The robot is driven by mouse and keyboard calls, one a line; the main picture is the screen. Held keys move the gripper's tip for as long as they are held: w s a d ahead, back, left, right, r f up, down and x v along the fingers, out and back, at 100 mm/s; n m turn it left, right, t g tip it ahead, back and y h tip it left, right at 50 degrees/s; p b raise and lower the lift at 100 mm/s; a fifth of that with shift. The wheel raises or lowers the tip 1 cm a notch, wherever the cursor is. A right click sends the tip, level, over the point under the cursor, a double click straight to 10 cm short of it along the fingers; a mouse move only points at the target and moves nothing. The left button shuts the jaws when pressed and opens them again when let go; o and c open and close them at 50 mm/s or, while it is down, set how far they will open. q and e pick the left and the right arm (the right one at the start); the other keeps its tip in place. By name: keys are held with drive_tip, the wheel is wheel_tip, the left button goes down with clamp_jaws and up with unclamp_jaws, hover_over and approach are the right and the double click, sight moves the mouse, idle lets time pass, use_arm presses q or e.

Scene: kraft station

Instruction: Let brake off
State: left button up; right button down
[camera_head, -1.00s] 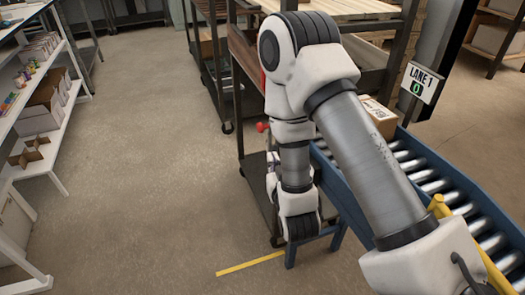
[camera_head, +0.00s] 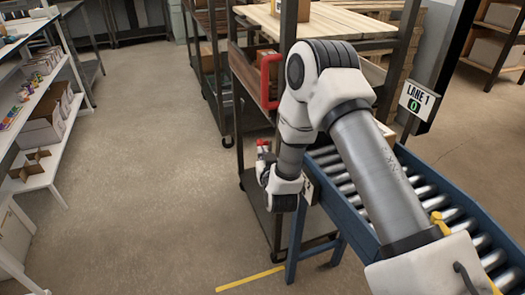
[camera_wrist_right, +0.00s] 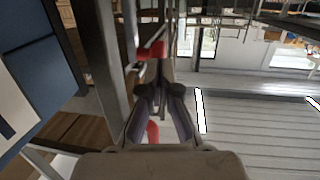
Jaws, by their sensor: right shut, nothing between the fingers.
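My right gripper shows in the right wrist view (camera_wrist_right: 160,92), its dark fingertips together and nothing held. A red part (camera_wrist_right: 153,48), which may be the brake lever, lies just beyond the fingertips, apart from them as far as I can tell. Another red piece (camera_wrist_right: 153,132) shows through the gap behind the fingertips. In the head view, a small red part (camera_head: 263,144) shows beside the cart's post, just above my right wrist. The wrist hides most of the gripper there. I cannot tell if the gripper touches the red part. My left gripper is not in view.
The cart (camera_head: 238,110) has dark posts and a red handle (camera_head: 270,82). A blue roller conveyor (camera_head: 365,228) with a Lane 1 sign (camera_head: 416,101) stands close on the right. White shelves (camera_head: 48,125) stand at left. The floor (camera_head: 150,180) between is clear.

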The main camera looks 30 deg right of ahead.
drive_tip(key=shift+w+d+f, duration=0.1)
drive_tip(key=shift+w+d, duration=0.15)
drive_tip(key=shift+w, duration=0.25)
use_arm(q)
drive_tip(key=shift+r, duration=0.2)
